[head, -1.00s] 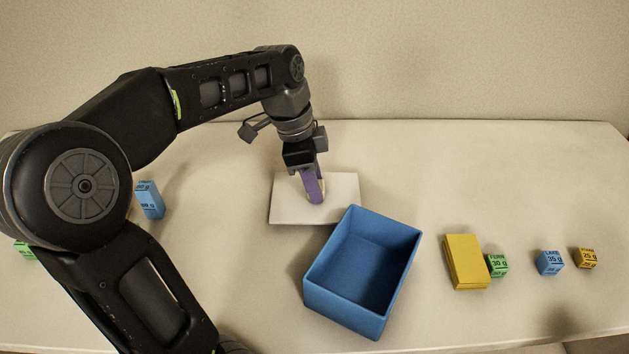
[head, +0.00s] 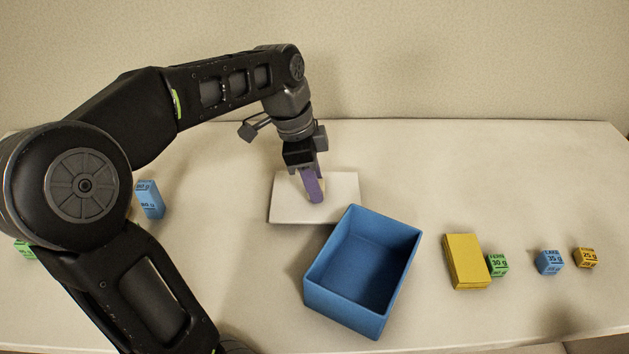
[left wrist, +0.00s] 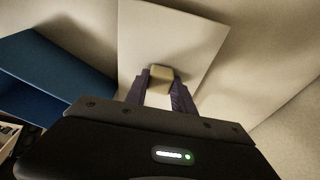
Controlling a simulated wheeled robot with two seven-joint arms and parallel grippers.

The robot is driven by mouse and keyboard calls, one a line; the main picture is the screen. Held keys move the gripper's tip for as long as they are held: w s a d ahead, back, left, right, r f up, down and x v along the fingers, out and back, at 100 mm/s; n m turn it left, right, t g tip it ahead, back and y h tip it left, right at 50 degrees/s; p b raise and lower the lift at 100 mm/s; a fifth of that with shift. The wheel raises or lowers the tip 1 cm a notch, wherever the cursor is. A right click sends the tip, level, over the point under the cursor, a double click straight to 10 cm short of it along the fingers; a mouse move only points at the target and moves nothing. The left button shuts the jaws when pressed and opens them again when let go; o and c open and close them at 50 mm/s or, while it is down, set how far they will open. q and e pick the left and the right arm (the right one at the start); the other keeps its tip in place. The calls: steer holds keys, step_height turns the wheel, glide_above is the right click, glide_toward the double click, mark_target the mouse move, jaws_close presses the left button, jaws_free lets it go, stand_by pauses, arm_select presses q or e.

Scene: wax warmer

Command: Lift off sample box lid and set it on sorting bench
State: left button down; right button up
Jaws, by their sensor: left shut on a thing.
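The sample box lid (head: 285,208) is a flat white panel behind the open blue sample box (head: 320,293), low over or on the bench. Its front edge lies close to the box's back corner; I cannot tell if they touch. My left gripper (head: 314,197) points down at the lid's middle. In the left wrist view its purple fingers (left wrist: 160,92) are shut on the lid's tan knob (left wrist: 161,76). The lid (left wrist: 150,35) and the blue box (left wrist: 50,75) also show there. The box looks empty inside. My right gripper is out of view.
The pale sorting bench (head: 480,180) is clear at the back right. A yellow block (head: 464,262) stands right of the box, beside a green cube (head: 498,265). A blue cube (head: 549,262) and an orange cube (head: 585,257) stand farther right. A blue block (head: 150,199) and a green one (head: 25,250) are left.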

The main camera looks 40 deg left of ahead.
arm_select(q)
steer(key=shift+f+b, duration=0.45)
steer(key=shift+f, duration=0.2)
stand_by(0.4)
steer(key=c, duration=1)
jaws_free()
steer(key=shift+r, duration=0.15)
steer(key=p+v, duration=0.6)
steer(key=v, duration=0.1)
steer(key=shift+r, duration=0.4)
stand_by(0.6)
steer(key=shift+s+a, duration=0.1)
